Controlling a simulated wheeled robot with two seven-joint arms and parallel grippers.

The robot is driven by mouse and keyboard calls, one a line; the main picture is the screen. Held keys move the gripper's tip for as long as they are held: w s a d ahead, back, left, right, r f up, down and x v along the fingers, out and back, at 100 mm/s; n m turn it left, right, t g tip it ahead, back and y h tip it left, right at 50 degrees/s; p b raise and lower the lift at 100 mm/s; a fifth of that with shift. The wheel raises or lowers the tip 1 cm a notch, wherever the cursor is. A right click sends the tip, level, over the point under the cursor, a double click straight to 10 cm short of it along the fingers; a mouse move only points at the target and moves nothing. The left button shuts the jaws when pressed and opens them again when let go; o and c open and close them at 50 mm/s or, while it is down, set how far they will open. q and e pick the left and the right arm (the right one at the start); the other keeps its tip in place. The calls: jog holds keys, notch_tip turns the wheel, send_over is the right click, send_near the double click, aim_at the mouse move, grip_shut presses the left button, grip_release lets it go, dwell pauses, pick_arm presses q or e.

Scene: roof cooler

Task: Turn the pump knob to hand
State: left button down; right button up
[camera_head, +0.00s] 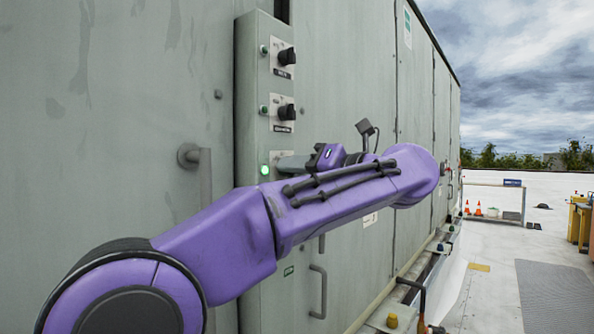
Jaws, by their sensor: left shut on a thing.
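A narrow grey control box (252,110) stands on the cooler wall, with a column of knobs on its face. The top black knob (286,56) and the middle black knob (286,112) are in plain view, each above a small label too small to read surely. My left gripper (287,165) is at the lowest knob position, reaching in from the right, and is shut on the knob there. The gripper hides that knob, so its pointer and setting cannot be seen. A green lamp (264,170) beside it is lit. My right gripper is out of view.
A door handle (200,175) stands out left of the box, and another handle (318,292) is below my arm. Pipes (405,283) run along the unit's foot.

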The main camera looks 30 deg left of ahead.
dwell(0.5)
pick_arm(q)
jog(key=c, duration=0.9)
grip_release()
jog(key=shift+o, duration=0.2)
jog(key=shift+d, duration=0.1)
jog(key=d, duration=1)
jog(key=shift+s+d, duration=0.15)
jog(key=shift+s, duration=0.25)
